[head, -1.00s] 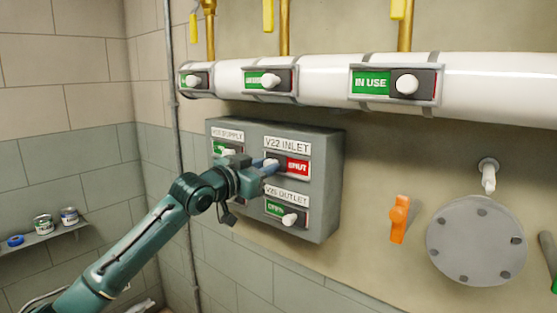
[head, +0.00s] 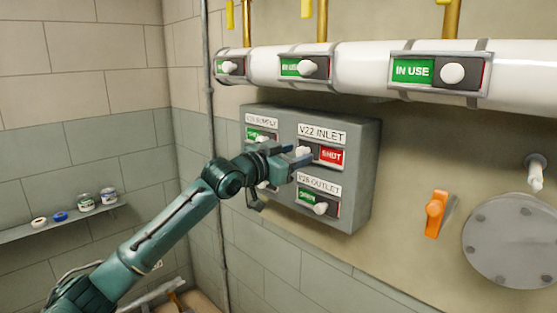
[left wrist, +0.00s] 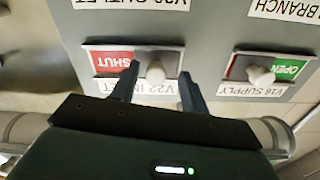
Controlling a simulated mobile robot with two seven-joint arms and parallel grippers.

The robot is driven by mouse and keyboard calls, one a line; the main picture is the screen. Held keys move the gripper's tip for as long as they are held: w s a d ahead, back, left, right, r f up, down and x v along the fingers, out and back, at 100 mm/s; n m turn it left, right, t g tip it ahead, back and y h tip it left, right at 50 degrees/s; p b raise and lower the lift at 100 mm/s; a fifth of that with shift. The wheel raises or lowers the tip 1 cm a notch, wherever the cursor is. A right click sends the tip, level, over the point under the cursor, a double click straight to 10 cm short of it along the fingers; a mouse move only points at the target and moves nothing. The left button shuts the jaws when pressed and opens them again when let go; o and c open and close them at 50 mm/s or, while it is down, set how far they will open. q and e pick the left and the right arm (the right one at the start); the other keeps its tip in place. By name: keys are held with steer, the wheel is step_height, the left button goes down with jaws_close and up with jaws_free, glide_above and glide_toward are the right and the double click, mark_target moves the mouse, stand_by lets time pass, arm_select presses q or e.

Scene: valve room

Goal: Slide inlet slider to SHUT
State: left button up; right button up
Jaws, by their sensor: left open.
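The V22 INLET slider has a white knob (head: 303,153) at the left of its slot, with the red SHUT field (head: 331,156) showing to its right. It is on the grey panel (head: 358,190). In the left wrist view, which is upside down, the inlet knob (left wrist: 155,72) stands between the fingers of my left gripper (left wrist: 158,82). The fingers are open, one on each side of the knob. In the head view my left gripper (head: 297,157) is in front of the knob and partly hides it. My right gripper is not in view.
The outlet slider (head: 320,207) below shows green. The supply slider (left wrist: 261,74) shows OPEN; my left arm partly covers it in the head view. A white pipe (head: 362,70) with several sliders runs above. An orange handle (head: 435,213) and a round flange (head: 510,240) are to the right.

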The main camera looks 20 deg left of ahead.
arm_select(q)
steer(key=b+v, duration=0.3)
steer(key=v, duration=0.9)
steer(key=shift+s, duration=0.3)
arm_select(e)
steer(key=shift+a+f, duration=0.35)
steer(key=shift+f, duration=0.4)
arm_select(q)
steer(key=shift+a, duration=0.1)
